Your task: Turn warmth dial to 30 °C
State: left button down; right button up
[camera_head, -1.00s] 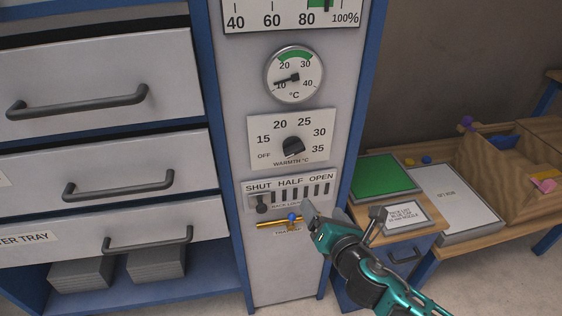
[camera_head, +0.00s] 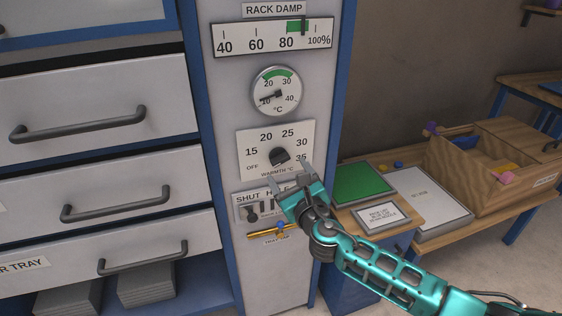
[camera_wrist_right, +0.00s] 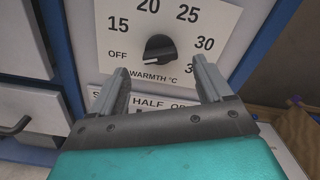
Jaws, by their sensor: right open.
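The warmth dial (camera_head: 279,156) is a dark knob on a white plate (camera_head: 250,143) marked OFF, 15, 20, 25, 30 and 35. In the right wrist view the knob (camera_wrist_right: 160,47) shows between and beyond my fingertips; I cannot tell for sure which mark it points to. My right gripper (camera_head: 289,178) is open and empty, just below the dial and in front of the panel, apart from the knob. Its two fingers also show in the right wrist view (camera_wrist_right: 160,70). My left gripper is not in view.
Above the dial are a round °C gauge (camera_head: 277,91), needle near 10, and a rack damp scale (camera_head: 272,38). Below, my gripper partly covers the SHUT/HALF/OPEN slider plate (camera_head: 241,199); a brass tray tap (camera_head: 263,233) sits lower. Drawers stand left, a wooden table right.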

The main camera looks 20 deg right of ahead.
aim_at(281, 162)
jog(key=shift+w+a+b, duration=0.15)
jog(key=shift+w+b, duration=0.15)
jog(key=shift+w, duration=2.8)
jog(key=shift+c, duration=0.4)
jog(key=c, duration=0.9)
